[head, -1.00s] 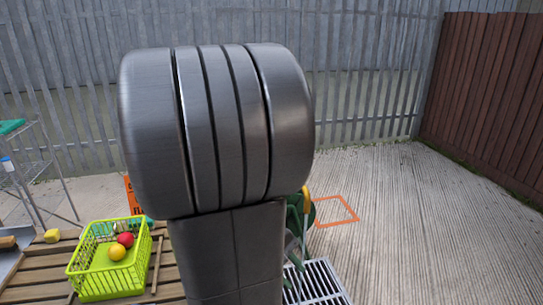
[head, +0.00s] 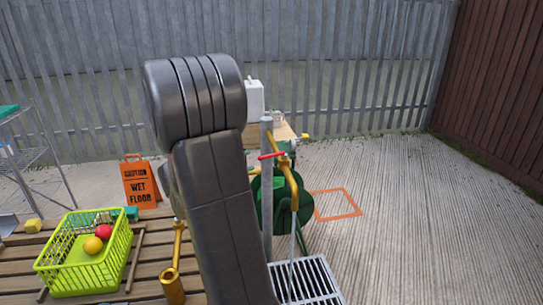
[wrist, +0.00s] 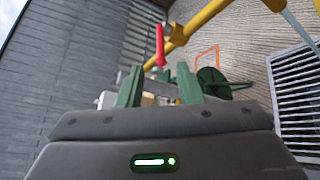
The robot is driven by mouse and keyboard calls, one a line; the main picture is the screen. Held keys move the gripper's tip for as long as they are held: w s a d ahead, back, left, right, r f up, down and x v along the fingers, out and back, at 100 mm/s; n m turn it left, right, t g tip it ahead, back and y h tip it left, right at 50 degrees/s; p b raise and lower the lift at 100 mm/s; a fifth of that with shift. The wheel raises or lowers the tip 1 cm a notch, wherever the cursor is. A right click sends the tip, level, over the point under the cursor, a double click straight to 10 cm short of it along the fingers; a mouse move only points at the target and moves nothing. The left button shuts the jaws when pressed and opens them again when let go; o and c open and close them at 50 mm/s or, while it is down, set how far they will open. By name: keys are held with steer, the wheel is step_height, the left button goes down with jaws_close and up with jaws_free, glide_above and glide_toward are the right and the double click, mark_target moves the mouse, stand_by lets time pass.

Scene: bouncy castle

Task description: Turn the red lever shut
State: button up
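The red lever (head: 271,155) sits on top of a yellow pipe tap (head: 291,185) on a grey post (head: 267,190), right of my arm in the head view. In the wrist view the red lever (wrist: 160,45) shows beyond the fingertips, pointing at the camera's upper middle, attached to the yellow pipe (wrist: 205,18). My gripper (wrist: 159,82) is open, its two green fingers apart with nothing between them. The lever is ahead of them, apart from the fingers as far as I can tell. A thin pale streak, perhaps water, hangs below the spout.
A slatted wooden table (head: 150,285) holds a lime basket (head: 83,262) and a brass piece (head: 173,285). An orange sign (head: 140,185) stands behind.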

mark_target(266, 157)
steer(key=p+x, duration=0.2)
steer(key=x, duration=0.8)
steer(key=shift+w+d+f, duration=0.15)
steer(key=shift+w+d, duration=0.1)
steer(key=shift+d, duration=0.05)
steer(key=shift+c, duration=0.2)
